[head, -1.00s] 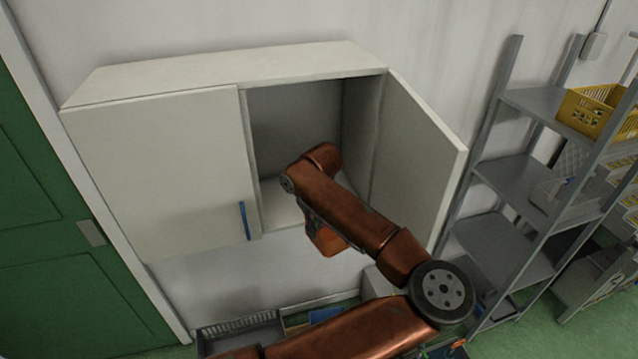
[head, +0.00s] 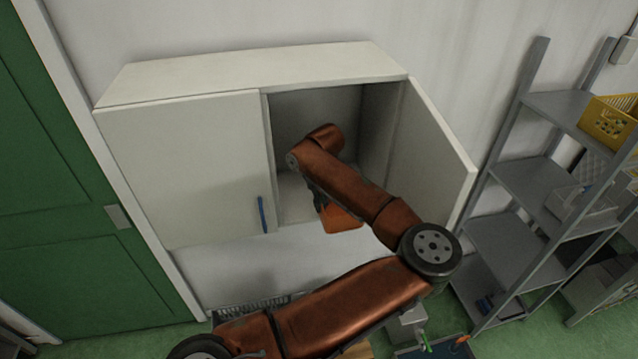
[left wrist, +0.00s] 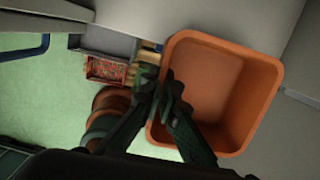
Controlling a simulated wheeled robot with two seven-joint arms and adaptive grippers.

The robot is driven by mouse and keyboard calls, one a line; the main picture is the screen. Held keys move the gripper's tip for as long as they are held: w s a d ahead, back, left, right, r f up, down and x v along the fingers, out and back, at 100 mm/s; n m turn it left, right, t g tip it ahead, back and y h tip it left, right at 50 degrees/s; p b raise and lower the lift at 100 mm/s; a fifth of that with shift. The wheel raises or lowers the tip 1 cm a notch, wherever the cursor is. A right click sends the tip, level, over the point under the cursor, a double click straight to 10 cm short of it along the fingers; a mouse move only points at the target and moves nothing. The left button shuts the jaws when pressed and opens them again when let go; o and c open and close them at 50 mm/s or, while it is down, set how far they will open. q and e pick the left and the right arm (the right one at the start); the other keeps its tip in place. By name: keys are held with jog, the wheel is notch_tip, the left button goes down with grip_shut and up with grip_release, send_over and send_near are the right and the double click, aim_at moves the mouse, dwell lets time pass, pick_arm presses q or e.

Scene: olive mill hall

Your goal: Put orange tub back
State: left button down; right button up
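The orange tub (head: 342,219) hangs below my left forearm, by the lower front edge of the open cabinet half. The arm hides part of it. In the left wrist view the tub (left wrist: 238,85) appears large, its open inside facing the camera and empty. My left gripper (left wrist: 161,88) has one dark finger inside the tub and one outside, with the tub's wall pinched between them. The wall-mounted white cabinet (head: 185,170) has its left door shut and its right door (head: 436,150) swung open. The visible inside of the open half looks empty. My right gripper is out of view.
The open right door stands close to my left elbow. A grey shelf rack (head: 515,185) with a yellow basket (head: 610,120) stands to the right. Crates lie on the floor below the cabinet. A green door (head: 60,200) is at the left.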

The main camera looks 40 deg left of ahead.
pick_arm(q)
jog(key=w+a+f+p, duration=0.1)
jog(key=w+a+p, duration=0.1)
jog(key=w+a, duration=0.1)
jog(key=w+a+p, duration=0.2)
jog(key=w+a, duration=0.1)
jog(key=a, duration=0.1)
jog(key=w+a+f+p, duration=0.1)
jog(key=w+a+p, duration=0.1)
jog(key=w+a, duration=0.1)
jog(key=shift+w+a+f+p, duration=0.2)
jog(key=shift+a+f+p, duration=0.05)
jog(key=shift+f+p, duration=0.1)
jog(key=shift+f, duration=0.2)
jog(key=shift+d, duration=0.1)
jog(key=shift+f, duration=0.1)
